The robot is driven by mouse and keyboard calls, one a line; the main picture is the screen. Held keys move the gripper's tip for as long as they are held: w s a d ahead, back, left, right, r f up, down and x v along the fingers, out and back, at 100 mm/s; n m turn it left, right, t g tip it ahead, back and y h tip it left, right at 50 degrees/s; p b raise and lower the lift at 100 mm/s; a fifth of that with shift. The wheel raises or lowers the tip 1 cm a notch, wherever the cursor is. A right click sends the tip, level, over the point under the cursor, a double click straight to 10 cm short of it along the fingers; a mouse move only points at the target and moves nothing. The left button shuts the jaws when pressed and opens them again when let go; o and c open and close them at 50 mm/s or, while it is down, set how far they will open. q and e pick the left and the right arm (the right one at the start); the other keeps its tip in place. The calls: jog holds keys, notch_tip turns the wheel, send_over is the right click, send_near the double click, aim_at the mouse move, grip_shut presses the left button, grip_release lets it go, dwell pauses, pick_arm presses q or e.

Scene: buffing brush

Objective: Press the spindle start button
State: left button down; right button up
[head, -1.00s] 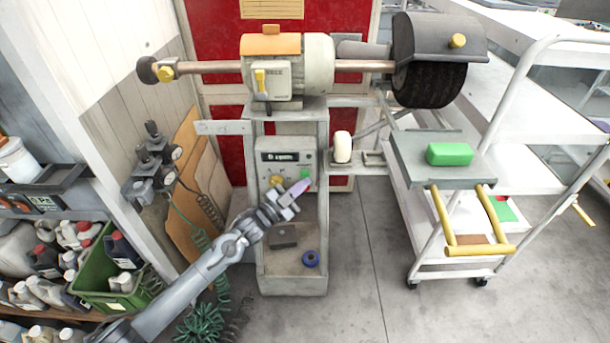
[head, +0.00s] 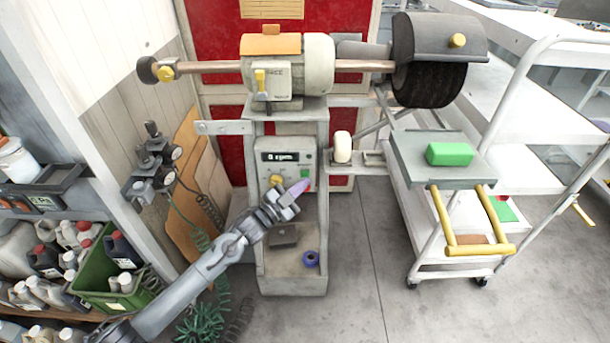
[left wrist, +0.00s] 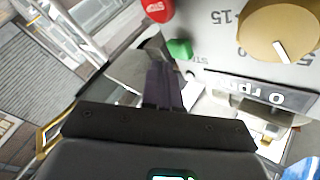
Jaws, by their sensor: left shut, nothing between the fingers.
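The green start button (head: 306,173) is at the right of the grey control panel (head: 285,150) on the machine's pedestal. It also shows in the left wrist view (left wrist: 180,49), beside the red stop button (left wrist: 158,10). My left gripper (head: 299,188) is shut and empty, with its fingertips just below the green button in the head view. In the left wrist view the fingertips (left wrist: 158,50) are right beside the green button; I cannot tell whether they touch it. The display (left wrist: 262,92) reads 0 rpm. My right gripper is not in view.
A tan dial (left wrist: 278,30) sits on the panel near the buttons. Above are the motor housing (head: 318,62) and the dark brush wheel (head: 430,84). Hoses and gauges (head: 152,160) hang left.

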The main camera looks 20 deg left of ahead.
pick_arm(q)
jog(key=shift+w, duration=0.15)
jog(key=shift+w+a+b, duration=0.15)
jog(key=shift+w+b, duration=0.1)
jog(key=shift+b, duration=0.05)
jog(key=shift+w+a+b, duration=0.15)
jog(key=shift+w+b, duration=0.15)
jog(key=shift+w, duration=0.05)
dwell(0.8)
dwell(0.3)
jog(key=shift+s+d+p, duration=0.3)
jog(key=shift+s+p, duration=0.45)
jog(key=shift+p, duration=0.15)
